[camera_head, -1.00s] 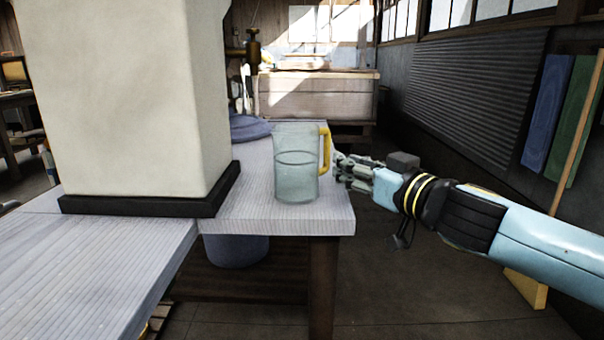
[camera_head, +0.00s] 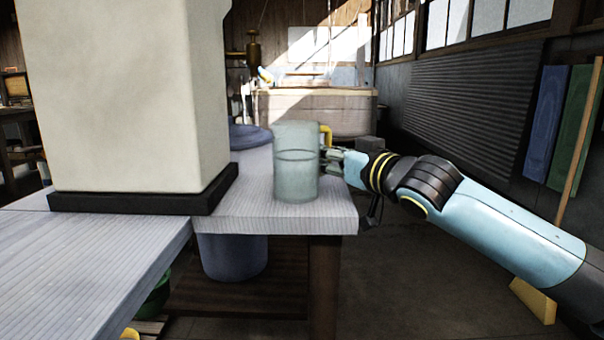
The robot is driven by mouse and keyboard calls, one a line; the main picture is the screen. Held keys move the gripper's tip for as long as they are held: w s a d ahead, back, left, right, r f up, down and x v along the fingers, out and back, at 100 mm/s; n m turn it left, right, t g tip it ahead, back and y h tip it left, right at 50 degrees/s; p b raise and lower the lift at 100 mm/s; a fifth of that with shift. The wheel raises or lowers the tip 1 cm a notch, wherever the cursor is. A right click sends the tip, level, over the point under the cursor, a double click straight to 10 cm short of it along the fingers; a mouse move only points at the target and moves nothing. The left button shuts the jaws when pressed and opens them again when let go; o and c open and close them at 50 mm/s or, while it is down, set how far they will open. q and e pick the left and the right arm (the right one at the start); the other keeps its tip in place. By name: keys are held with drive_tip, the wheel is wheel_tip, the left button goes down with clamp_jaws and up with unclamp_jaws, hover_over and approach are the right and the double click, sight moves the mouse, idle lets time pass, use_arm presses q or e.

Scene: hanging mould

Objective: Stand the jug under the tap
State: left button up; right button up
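The clear jug (camera_head: 296,170) stands upright near the right end of the pale table. Its yellow handle (camera_head: 326,134) points right, and its lower part is hidden by my gripper. A brass tap (camera_head: 253,50) shows beyond the right side of the large cream block, behind the jug and higher in the picture. My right gripper (camera_head: 331,159) is at the handle side of the jug, its fingers around or against the handle's lower part. The jug partly hides the fingertips, so I cannot tell whether they are shut on it. My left gripper is not in view.
The cream block (camera_head: 125,90) on its dark base fills the table's left side. A round blue-grey thing (camera_head: 247,134) is behind the jug. A blue bucket (camera_head: 233,257) is below the table. The table's right edge (camera_head: 345,215) is close to the jug.

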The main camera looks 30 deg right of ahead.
drive_tip(key=shift+w, duration=0.2)
clamp_jaws()
idle(0.4)
